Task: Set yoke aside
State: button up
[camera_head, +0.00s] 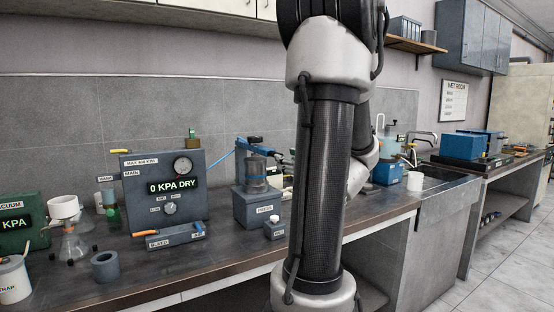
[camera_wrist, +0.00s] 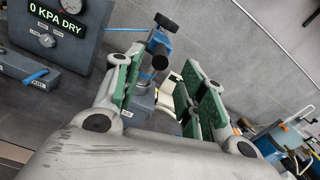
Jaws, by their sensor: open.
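A blue fitting (camera_head: 254,143), which I take to be the yoke, sits on top of a cell with a clear cylinder (camera_head: 257,168) on a grey block (camera_head: 258,207). In the wrist view, the blue fitting (camera_wrist: 157,47) with dark round ends shows between and beyond my fingertips. My gripper (camera_wrist: 165,82) is open, with green pads on both fingers and nothing held. It points toward the fitting, apart from it as far as I can tell. In the head view my arm hides most of the gripper.
A grey gauge panel (camera_head: 163,187) reading "0 KPA DRY" stands left of the cell. Bare bench (camera_head: 215,240) shows between the panel and the cell.

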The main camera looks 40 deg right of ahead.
jog(key=x, duration=0.8)
jog(key=shift+c, duration=0.2)
grip_shut()
